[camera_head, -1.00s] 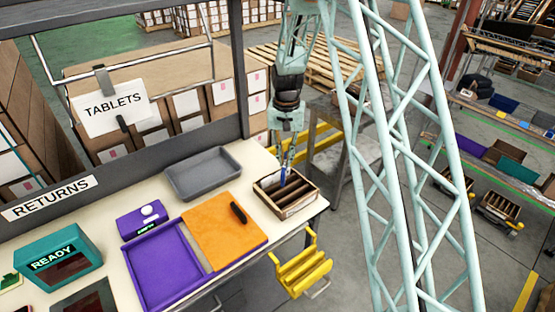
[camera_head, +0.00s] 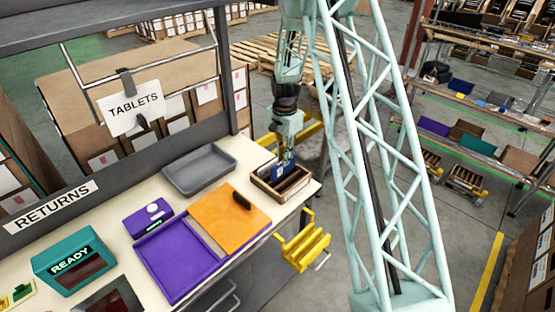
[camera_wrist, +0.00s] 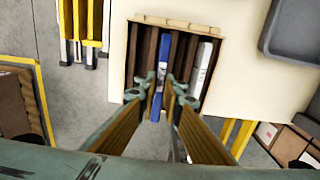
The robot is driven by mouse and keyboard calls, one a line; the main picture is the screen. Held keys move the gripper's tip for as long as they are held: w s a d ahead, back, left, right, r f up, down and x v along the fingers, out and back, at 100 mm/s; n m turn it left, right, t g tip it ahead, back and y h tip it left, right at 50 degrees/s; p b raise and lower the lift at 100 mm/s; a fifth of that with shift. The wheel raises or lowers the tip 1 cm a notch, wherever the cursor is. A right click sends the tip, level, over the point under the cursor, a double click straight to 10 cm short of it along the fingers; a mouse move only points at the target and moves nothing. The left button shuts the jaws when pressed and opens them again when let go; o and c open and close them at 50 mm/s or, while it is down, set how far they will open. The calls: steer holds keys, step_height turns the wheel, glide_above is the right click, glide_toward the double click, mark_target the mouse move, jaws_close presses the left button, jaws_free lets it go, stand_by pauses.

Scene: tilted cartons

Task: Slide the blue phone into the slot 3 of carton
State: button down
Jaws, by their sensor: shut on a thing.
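The carton (camera_head: 295,196) is a small open wooden box with dark dividers, at the right end of the table. In the wrist view, the carton (camera_wrist: 172,21) lies straight ahead, with its slots running away from me. My gripper (camera_wrist: 163,98) is shut on the blue phone (camera_wrist: 156,107), which appears edge-on between the fingertips and over the middle of the carton. In the head view, the blue phone (camera_head: 278,171) is upright at the carton's back part. I cannot tell how deep its lower end is. The fingers hide part of the slots.
A white item (camera_wrist: 204,62) is in the right part of the carton. A grey tray (camera_head: 200,169), an orange board (camera_head: 222,217) with a dark object on it, and a purple tray (camera_head: 172,262) are on the table.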

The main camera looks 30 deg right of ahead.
mark_target(284, 170)
steer(key=shift+f, duration=0.35)
stand_by(0.5)
steer(key=shift+f+b, duration=1.35)
steer(key=shift+f, duration=1.05)
steer(key=shift+f+b, duration=0.3)
steer(key=shift+f, duration=0.05)
stand_by(0.5)
steer(key=c, duration=2.7)
jaws_free()
steer(key=shift+r, duration=0.1)
steer(key=shift+r, duration=5.9)
